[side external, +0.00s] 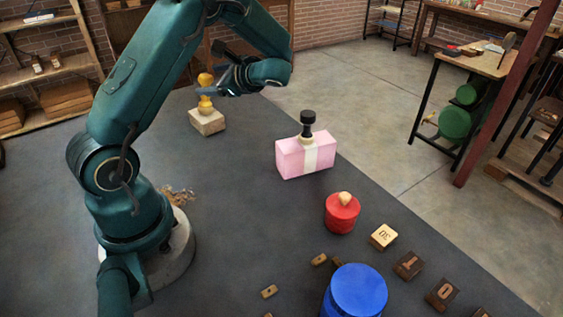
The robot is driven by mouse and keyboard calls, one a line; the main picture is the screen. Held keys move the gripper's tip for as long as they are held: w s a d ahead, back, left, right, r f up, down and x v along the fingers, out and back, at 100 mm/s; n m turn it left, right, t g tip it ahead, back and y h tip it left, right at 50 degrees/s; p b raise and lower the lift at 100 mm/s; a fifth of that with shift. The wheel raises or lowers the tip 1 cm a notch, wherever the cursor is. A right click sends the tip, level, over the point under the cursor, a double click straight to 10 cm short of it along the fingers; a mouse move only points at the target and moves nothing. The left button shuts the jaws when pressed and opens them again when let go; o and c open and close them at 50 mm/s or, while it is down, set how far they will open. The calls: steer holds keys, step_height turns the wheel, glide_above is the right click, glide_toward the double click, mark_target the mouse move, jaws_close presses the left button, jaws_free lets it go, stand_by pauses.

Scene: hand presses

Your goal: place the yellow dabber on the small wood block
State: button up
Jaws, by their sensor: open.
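The yellow dabber (205,104) stands upright on the small wood block (207,121) at the back left of the dark table. Its rounded yellow top shows above a narrow waist, and its base appears to rest on the block's top face. My gripper (216,84) is open at the height of the dabber's upper part, reaching in from the right. The fingers are dark and partly overlap the dabber, so I cannot tell whether they touch it.
A pink box (290,160) with a black-handled stamp (308,124) on top stands mid-table. A red lidded pot (342,213), a blue cylinder (357,290) and several wooden letter blocks (408,265) are at the front right. The table between block and pink box is clear.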

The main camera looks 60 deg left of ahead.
steer(key=s+d+r+n+t+h, duration=0.1)
steer(key=s+d+n+t+h, duration=0.2)
steer(key=d, duration=0.7)
steer(key=s+d+r+n+t+h, duration=0.1)
steer(key=s+d+n+t+h, duration=0.2)
steer(key=d+h, duration=0.3)
steer(key=s+d+r+n+t+h, duration=0.1)
steer(key=s+d+n+t+h, duration=0.1)
steer(key=d, duration=1.2)
steer(key=t+h, duration=0.1)
steer(key=h, duration=0.1)
steer(key=shift+s+d+r+n+h, duration=0.15)
steer(key=shift+s+r+n+h, duration=0.05)
steer(key=shift+s+n+h, duration=0.2)
